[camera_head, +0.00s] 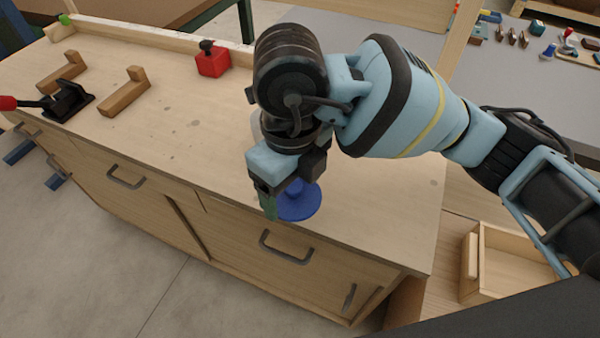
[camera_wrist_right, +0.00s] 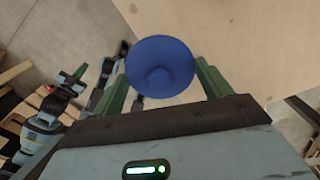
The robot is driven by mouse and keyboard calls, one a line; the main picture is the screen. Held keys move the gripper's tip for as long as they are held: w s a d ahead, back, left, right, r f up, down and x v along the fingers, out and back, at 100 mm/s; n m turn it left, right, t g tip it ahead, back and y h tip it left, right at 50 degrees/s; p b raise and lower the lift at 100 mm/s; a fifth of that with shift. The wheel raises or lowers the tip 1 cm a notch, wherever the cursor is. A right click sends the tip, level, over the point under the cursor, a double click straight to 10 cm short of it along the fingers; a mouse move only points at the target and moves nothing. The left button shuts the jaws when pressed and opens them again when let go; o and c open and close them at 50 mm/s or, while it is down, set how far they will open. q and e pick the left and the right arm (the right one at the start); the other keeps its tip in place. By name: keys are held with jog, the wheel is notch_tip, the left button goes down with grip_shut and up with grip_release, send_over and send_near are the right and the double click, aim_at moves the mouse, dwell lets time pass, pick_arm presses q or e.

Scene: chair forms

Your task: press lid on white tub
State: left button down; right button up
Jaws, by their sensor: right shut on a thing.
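A round blue lid (camera_head: 300,203) with a raised middle shows under my right gripper (camera_head: 284,197), over the front part of the wooden worktop. In the right wrist view the lid (camera_wrist_right: 160,65) sits between the two green fingers of my right gripper (camera_wrist_right: 162,86), which is shut on it. In the head view one green finger shows and the other is hidden. I cannot make out the white tub; a pale edge shows behind my right wrist, mostly covered, and I cannot tell what it is. My left gripper is not in view.
On the worktop (camera_head: 180,140) stand a red block with a black knob (camera_head: 212,60), two wooden angle pieces (camera_head: 123,92) and a black clamp with a red handle (camera_head: 66,100). A pale rail (camera_head: 160,40) runs along the back. The worktop between is bare.

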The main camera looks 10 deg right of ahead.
jog(key=shift+w+d+f+n, duration=0.15)
jog(key=shift+d+n, duration=0.25)
jog(key=shift+n, duration=0.2)
jog(key=shift+w+d+f+n, duration=0.1)
jog(key=shift+d+n, duration=0.25)
jog(key=shift+n, duration=0.25)
jog(key=d+n, duration=0.2)
jog(key=n, duration=0.1)
jog(key=w+d+f+n, duration=0.1)
jog(key=d+n, duration=0.1)
jog(key=n, duration=0.2)
jog(key=d+n, duration=0.2)
jog(key=n, duration=0.2)
jog(key=shift+w+d+f, duration=0.15)
jog(key=shift+w+d, duration=0.1)
jog(key=shift+w, duration=0.1)
jog(key=d+n, duration=0.2)
jog(key=n, duration=0.1)
jog(key=d+n, duration=0.2)
jog(key=n, duration=0.2)
jog(key=d+f+n, duration=0.1)
jog(key=d+n, duration=0.1)
jog(key=n, duration=0.2)
jog(key=shift+w+d, duration=0.3)
jog(key=d+n, duration=0.1)
jog(key=n, duration=0.1)
jog(key=d+n, duration=0.1)
jog(key=n, duration=0.1)
jog(key=shift+f, duration=0.1)
